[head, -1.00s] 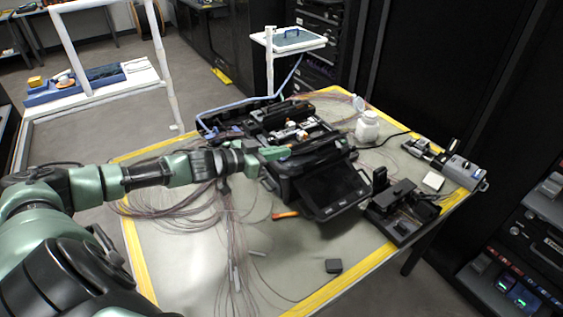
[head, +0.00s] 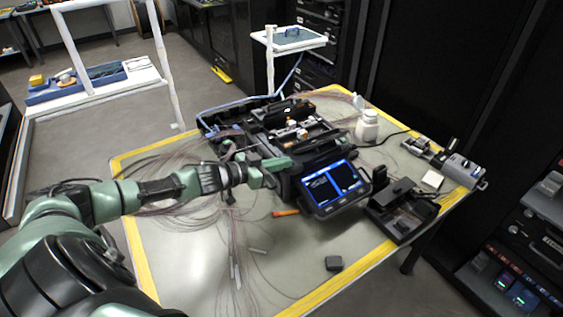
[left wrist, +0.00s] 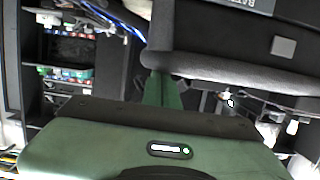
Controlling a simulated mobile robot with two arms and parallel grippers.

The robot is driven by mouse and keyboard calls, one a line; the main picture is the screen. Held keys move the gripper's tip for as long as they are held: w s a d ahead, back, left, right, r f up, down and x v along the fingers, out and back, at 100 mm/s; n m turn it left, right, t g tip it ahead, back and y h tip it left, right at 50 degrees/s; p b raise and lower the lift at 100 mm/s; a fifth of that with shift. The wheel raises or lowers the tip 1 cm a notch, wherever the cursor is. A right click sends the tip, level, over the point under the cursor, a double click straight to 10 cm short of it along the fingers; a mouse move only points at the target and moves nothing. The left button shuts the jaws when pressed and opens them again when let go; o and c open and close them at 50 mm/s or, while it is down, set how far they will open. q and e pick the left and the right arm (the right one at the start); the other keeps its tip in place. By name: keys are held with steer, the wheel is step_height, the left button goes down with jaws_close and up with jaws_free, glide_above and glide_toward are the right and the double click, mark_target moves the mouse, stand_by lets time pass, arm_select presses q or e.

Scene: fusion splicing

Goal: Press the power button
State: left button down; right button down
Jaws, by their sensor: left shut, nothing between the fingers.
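The fusion splicer (head: 318,158) is a dark machine on the table, in front of its open case. Its tilted screen (head: 334,188) is lit blue and black. My left gripper (head: 281,163) is shut and empty, with its green tips at the left side of the splicer. I cannot tell whether the tips touch it. The power button cannot be made out in the head view. In the left wrist view the green fingers (left wrist: 161,90) reach up beside a dark grey body (left wrist: 235,65), and their ends are partly hidden by it. My right gripper is not in view.
Loose thin fibres (head: 228,215) lie left of the splicer. A black device (head: 402,212) stands right of the screen, a white bottle (head: 367,127) behind it. A small dark block (head: 333,264) lies near the front edge.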

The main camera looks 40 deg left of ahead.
arm_select(q)
steer(key=shift+s+f, duration=0.3)
steer(key=shift+f, duration=0.3)
step_height(320, 180, up, 6)
steer(key=p, duration=0.6)
steer(key=b+v, duration=0.1)
steer(key=v, duration=0.8)
steer(key=shift+s+f, duration=0.15)
steer(key=shift+f, duration=0.05)
steer(key=shift+a, duration=0.15)
